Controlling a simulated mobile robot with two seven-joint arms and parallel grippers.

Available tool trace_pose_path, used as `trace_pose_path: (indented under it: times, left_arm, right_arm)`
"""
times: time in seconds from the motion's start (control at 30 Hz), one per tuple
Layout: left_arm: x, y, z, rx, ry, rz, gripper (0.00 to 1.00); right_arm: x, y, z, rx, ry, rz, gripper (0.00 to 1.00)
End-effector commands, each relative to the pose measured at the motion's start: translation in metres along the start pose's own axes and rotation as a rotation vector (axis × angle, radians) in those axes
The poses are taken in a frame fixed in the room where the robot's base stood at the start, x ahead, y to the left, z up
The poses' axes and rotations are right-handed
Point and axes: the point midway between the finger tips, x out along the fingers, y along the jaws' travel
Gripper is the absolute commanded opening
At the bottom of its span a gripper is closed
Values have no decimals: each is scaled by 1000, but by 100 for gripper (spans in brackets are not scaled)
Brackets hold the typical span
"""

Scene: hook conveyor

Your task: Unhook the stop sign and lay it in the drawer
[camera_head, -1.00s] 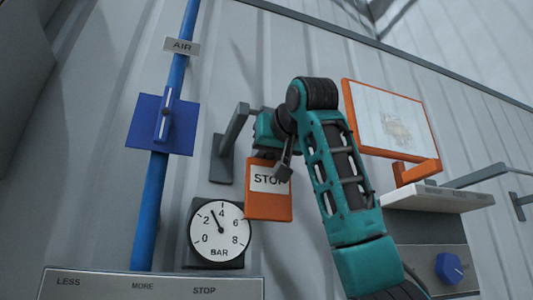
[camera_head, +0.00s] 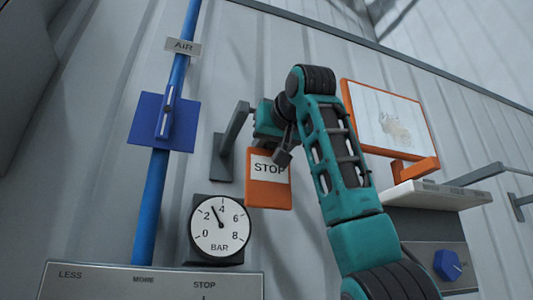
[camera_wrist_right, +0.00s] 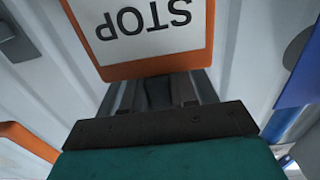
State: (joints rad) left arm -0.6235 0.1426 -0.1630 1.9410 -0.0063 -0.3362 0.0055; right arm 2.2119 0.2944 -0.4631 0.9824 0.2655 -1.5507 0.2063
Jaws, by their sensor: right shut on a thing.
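The stop sign (camera_head: 268,193) is an orange plate with a white panel lettered STOP. It hangs roughly upright in front of the wall in the head view. It also shows upside down at the top of the right wrist view (camera_wrist_right: 150,66). My right gripper (camera_head: 283,155) is shut on the sign; its fingers (camera_wrist_right: 157,92) meet the sign's edge in the wrist view. A grey wall hook (camera_head: 222,158) stands just left of the sign. My gripper hides its outer end, so I cannot tell if the sign touches it. I cannot make out the drawer. My left gripper is not in view.
A pressure gauge (camera_head: 220,226) sits just below left of the sign. A blue pipe (camera_head: 152,205) with a blue valve plate (camera_head: 180,135) runs further left. An orange-framed screen (camera_head: 390,120) and a grey box with a blue knob (camera_head: 448,265) are at right. A panel (camera_head: 150,290) fills the lower left.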

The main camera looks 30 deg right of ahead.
Motion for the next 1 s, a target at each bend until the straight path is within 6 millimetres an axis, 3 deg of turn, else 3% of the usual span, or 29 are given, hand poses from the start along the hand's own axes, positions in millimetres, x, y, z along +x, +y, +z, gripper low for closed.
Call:
trace_pose_path:
  times: [0.43, 1.0]
  left_arm:
    - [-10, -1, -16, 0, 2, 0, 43]
    - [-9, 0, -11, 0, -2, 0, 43]
  right_arm:
    - [-6, 0, -27, 0, 0, 1, 0]
    - [-46, 0, -25, 0, 2, 1, 0]
